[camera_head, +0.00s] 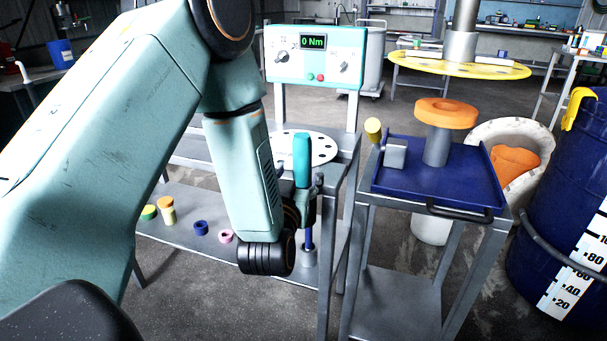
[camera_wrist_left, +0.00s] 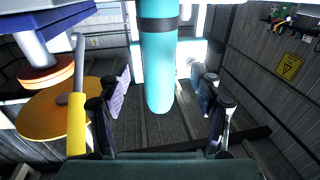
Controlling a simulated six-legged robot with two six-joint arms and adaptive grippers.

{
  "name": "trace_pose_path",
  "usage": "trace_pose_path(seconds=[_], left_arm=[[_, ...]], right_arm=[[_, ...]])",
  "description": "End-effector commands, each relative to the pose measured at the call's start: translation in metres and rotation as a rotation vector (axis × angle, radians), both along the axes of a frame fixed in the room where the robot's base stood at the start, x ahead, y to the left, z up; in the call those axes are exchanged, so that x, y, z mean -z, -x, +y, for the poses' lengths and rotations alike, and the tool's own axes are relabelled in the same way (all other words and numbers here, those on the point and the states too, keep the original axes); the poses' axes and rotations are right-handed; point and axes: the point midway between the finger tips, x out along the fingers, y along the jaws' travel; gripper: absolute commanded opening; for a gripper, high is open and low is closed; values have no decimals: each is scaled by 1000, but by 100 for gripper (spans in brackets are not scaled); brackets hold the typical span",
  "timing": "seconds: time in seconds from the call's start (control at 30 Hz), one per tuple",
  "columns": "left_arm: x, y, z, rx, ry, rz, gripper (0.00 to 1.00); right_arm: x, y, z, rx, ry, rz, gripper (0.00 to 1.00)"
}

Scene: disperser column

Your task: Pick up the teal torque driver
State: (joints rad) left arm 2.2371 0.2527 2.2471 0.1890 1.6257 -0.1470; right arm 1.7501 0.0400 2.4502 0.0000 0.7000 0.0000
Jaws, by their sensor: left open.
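The teal torque driver (camera_head: 302,158) stands upright with its teal handle on top. Its blue shaft goes down to a grey holder (camera_head: 309,257) on the lower shelf. My left gripper (camera_head: 306,190) is at the lower part of the handle. In the left wrist view the driver (camera_wrist_left: 158,65) hangs into the picture between the two spread fingers of my left gripper (camera_wrist_left: 163,100). A gap shows on each side of it. In the head view my left arm and wrist hide part of the bench. My right gripper is in neither view.
A torque tester (camera_head: 316,56) reading 0 Nm stands behind the driver. A white disc with holes (camera_head: 318,150) lies on the bench close by. A blue tray (camera_head: 470,177) stands on a cart to the right. Coloured rings (camera_head: 200,228) lie on the lower shelf.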

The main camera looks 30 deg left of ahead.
Motion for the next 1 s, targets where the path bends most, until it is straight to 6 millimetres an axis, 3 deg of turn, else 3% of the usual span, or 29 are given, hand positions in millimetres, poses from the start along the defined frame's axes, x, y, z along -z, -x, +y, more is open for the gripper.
trace_pose_path(seconds=[0.27,0.57,1.0], left_arm=[[-2,-35,12,-3,0,-1,65],[-2,-39,11,-2,-1,0,65],[-2,-38,11,-2,-1,1,28]], right_arm=[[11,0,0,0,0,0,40],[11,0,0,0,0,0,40],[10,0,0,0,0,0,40]])
